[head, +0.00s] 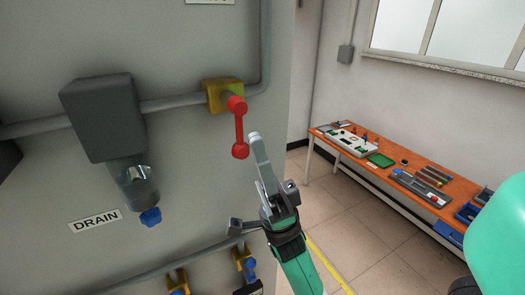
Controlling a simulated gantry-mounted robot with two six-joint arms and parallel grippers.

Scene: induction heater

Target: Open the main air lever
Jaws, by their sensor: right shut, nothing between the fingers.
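The main air lever (239,130) is a red handle on a brass-coloured valve body (218,97) in a grey pipe on the panel. The handle hangs down from its red hub, with its round knob at the bottom. My right gripper (256,140) is shut and empty. In the picture its fingertips are just right of the lever's lower knob; I cannot tell whether they touch it. My left gripper is not in view.
A grey filter box (103,115) with a clear bowl and blue drain knob (150,216) is left of the valve. Blue-handled valves (249,268) sit low on the panel. An orange workbench (456,187) with parts stands at the right. Open floor lies between.

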